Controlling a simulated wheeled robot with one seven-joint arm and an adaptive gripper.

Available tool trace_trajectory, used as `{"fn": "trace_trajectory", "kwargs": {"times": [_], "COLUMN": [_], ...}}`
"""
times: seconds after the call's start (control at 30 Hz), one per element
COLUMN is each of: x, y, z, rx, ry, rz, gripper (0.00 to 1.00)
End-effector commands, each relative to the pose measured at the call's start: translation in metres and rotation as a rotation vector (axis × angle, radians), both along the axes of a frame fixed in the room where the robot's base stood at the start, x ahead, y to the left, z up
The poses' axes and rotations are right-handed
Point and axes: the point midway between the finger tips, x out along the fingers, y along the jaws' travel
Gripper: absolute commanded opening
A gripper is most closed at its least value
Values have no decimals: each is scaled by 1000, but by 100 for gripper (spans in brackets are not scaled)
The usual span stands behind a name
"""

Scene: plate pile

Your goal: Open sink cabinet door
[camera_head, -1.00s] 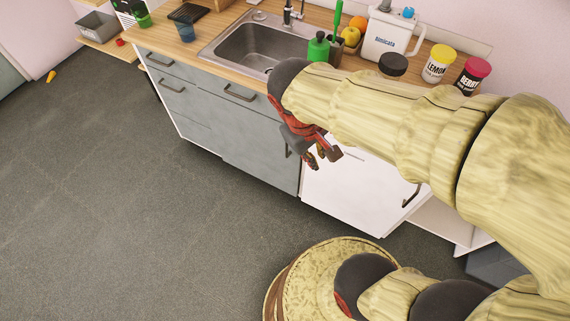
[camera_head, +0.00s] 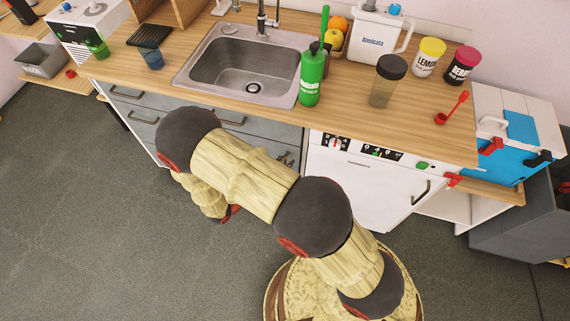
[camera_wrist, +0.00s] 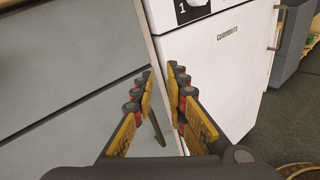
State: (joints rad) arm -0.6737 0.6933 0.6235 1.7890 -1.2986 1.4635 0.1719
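The grey sink cabinet front (camera_head: 258,136) is below the sink, mostly hidden behind my arm in the head view. In the wrist view, its lower grey door (camera_wrist: 75,130) fills the left side, looks shut, and lies below an upper grey panel (camera_wrist: 60,45). A dark upright bar handle (camera_wrist: 156,126) is near the door's right edge. My gripper (camera_wrist: 159,92) is open, its two fingers apart, facing the door's right edge. The handle shows between the fingers, with no visible grip on it.
A white appliance (camera_head: 362,185) with knobs and a side handle stands right of the cabinet. Above are the metal sink (camera_head: 240,72) and wooden counter (camera_head: 420,125) with a green bottle (camera_head: 312,80) and jars. Grey floor (camera_head: 75,210) is free at left.

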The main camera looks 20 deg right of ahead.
Motion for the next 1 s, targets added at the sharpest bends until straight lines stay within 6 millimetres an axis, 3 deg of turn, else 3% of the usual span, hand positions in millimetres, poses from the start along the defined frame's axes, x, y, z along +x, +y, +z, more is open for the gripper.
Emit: {"fn": "trace_trajectory", "kwargs": {"times": [0.03, 0.1, 0.3, 0.53, 1.0], "x": [-1, -1, -4, 0, 41], "y": [7, 16, 32, 30, -14], "z": [-22, -44, -85, -96, -96], "rx": [-49, -102, -193, -212, -210], "ry": [30, 56, 101, 110, 111], "rz": [68, 152, 312, 353, 349], "gripper": [14, 14, 14, 14, 14]}}
